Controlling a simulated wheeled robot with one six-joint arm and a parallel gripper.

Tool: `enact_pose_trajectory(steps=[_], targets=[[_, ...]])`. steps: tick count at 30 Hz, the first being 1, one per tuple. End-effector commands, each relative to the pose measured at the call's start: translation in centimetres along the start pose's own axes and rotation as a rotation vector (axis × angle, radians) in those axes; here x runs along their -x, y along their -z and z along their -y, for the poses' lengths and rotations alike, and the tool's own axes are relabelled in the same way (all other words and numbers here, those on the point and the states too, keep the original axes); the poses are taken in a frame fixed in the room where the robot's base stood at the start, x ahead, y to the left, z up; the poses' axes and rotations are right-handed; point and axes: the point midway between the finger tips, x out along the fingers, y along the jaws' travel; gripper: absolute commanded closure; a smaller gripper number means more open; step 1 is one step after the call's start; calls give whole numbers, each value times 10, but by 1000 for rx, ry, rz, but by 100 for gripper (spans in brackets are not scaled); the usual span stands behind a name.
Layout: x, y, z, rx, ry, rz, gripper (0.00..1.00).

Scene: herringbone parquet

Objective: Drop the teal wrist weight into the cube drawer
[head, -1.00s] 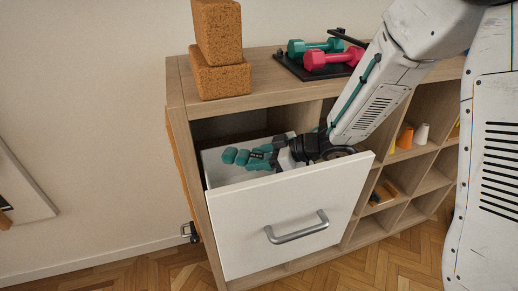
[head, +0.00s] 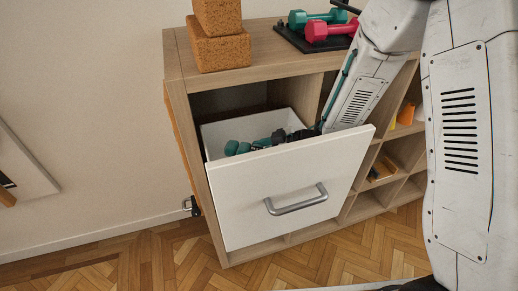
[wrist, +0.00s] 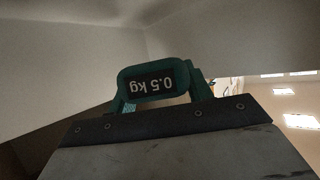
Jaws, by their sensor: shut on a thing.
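The teal wrist weight (head: 246,146) is inside the open white drawer, behind its front panel (head: 290,185). In the wrist view the weight (wrist: 152,82) shows a dark label reading 0.5 kg. My gripper (head: 288,136) is down in the drawer too, mostly hidden by the front panel, and is shut on the weight. The weight's lower side is hidden by the front panel, so I cannot tell if it touches the drawer floor. The drawer's pale inner walls (wrist: 220,35) surround it in the wrist view.
Cork blocks (head: 219,50) are stacked on the cabinet top (head: 265,40). A teal dumbbell (head: 315,17) and a red dumbbell (head: 330,30) lie on a black tray right of them. Open cubbies with small items are at the right. The parquet floor in front is clear.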

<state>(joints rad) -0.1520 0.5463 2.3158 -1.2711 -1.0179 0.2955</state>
Motion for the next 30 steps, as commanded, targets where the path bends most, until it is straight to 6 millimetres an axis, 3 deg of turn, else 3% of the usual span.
enact_pose_trajectory(steps=[8, 9, 12, 23, 30], targets=[[0, 1, 0, 1, 0, -1, 89], [0, 1, 0, 1, 0, -1, 47], [0, 1, 0, 1, 0, -1, 25], [2, 4, 0, 1, 0, 0, 25], [17, 36, -1, 6, -1, -2, 25]])
